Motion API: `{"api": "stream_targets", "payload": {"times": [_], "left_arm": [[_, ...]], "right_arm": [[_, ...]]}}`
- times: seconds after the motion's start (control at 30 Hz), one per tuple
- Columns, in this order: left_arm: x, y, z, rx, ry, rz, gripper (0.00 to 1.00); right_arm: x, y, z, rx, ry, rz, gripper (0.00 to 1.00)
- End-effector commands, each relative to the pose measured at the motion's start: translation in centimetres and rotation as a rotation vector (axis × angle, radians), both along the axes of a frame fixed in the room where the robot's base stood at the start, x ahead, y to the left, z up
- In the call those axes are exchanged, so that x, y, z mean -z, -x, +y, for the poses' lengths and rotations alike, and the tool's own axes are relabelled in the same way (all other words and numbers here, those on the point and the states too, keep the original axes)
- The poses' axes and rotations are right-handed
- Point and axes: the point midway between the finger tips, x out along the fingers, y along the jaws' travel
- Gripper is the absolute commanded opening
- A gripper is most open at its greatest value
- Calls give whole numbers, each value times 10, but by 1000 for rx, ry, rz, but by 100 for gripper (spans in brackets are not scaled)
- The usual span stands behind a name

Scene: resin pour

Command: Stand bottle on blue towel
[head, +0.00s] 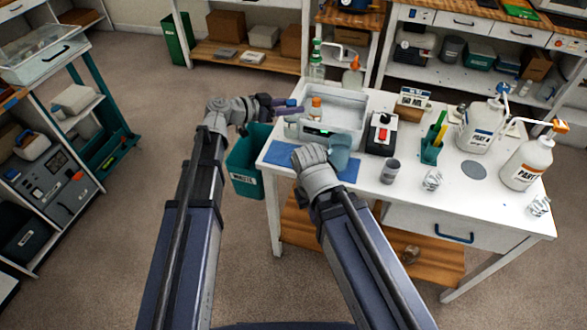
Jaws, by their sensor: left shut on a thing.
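The blue towel (280,153) lies flat at the table's near left edge, partly hidden by my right gripper. A small bottle with an orange cap (316,110) is upright at the left end of the white tray-like container. My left gripper (296,107) reaches in from the left at the table's left corner. Its fingers appear shut on this bottle, though the contact is small in the picture. My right gripper (341,152) is over the towel's right part. Its fingertips are hard to make out, so its opening cannot be told.
The white container (345,104) stands behind the towel. A teal waste bin (243,178) is left of the table.

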Motion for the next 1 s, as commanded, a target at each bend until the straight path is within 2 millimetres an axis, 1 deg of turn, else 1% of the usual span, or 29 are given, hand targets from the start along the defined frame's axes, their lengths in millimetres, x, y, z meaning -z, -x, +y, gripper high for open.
{"api": "stream_targets", "payload": {"times": [0.17,0.27,0.5,0.6,0.7,0.87,1.0], "left_arm": [[3,-1,1,0,1,-1,0],[12,-1,1,0,1,-1,0],[49,-1,1,0,1,0,0],[61,-1,1,0,1,0,0],[65,-1,1,0,1,0,0],[64,-1,1,0,1,0,0],[76,-1,1,0,1,0,0]], "right_arm": [[3,0,0,0,0,0,0],[12,0,0,0,0,0,0],[49,0,0,0,0,0,0],[61,0,0,0,0,0,0],[65,0,0,0,0,0,0],[64,0,0,0,0,0,0],[76,0,0,0,0,0,0]]}}
